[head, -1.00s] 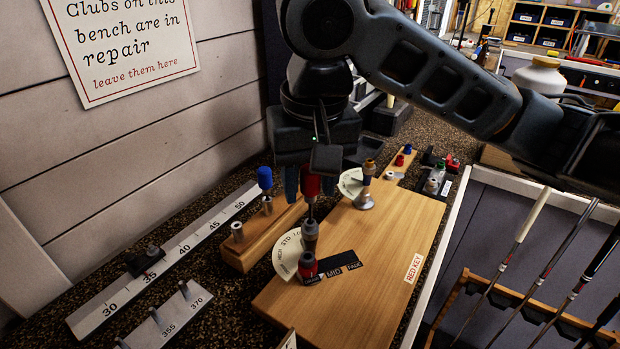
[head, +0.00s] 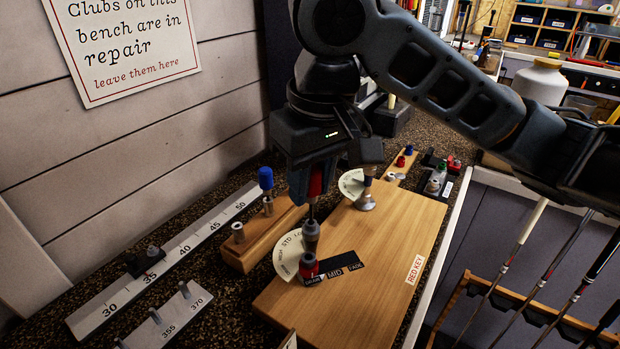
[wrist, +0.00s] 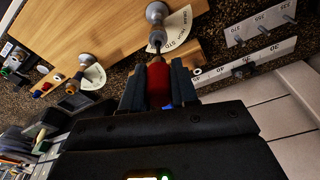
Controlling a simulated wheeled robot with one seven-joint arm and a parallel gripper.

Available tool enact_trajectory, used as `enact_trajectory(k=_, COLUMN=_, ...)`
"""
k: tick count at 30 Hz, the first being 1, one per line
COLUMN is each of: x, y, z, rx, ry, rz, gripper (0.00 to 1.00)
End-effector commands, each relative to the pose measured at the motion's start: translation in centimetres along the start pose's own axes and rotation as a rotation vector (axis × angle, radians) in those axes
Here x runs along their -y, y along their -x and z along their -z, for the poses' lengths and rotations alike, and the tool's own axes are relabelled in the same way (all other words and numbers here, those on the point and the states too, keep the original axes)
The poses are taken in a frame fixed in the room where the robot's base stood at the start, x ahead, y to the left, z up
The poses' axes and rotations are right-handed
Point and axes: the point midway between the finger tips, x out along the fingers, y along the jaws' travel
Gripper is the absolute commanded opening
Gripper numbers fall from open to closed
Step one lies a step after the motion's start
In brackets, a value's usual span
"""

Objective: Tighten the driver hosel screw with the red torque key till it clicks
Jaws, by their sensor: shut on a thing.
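My gripper (head: 312,190) is shut on the red torque key (wrist: 159,86), with a dark finger on either side of its handle in the wrist view. The red handle also shows between the fingers in the head view (head: 316,181). The key is upright, and its thin shaft points down into the top of the grey hosel fitting (head: 310,236). The fitting has a red lower part and stands by a cream dial marked STD (head: 288,254). The grey fitting also shows in the wrist view (wrist: 157,14). The screw itself is hidden, so I cannot tell how deep the tip sits.
The wooden board (head: 400,235) carries a RED KEY label and a second fitting (head: 366,197) with its own dial. A wooden block (head: 245,254) with a blue-handled key (head: 265,179) stands close left. A numbered scale bar (head: 190,243) lies further left. Club shafts stand at right.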

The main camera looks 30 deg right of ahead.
Motion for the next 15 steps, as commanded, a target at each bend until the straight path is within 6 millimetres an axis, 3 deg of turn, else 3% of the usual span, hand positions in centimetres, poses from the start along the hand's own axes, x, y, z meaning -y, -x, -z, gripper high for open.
enact_trajectory(k=9, x=0.01, y=0.08, z=0.00, rx=0.000, ry=-0.021, rz=-0.004, gripper=0.00)
enact_trajectory(k=15, x=-0.08, y=0.00, z=0.00, rx=-0.001, ry=-0.228, rz=-0.037, gripper=0.00)
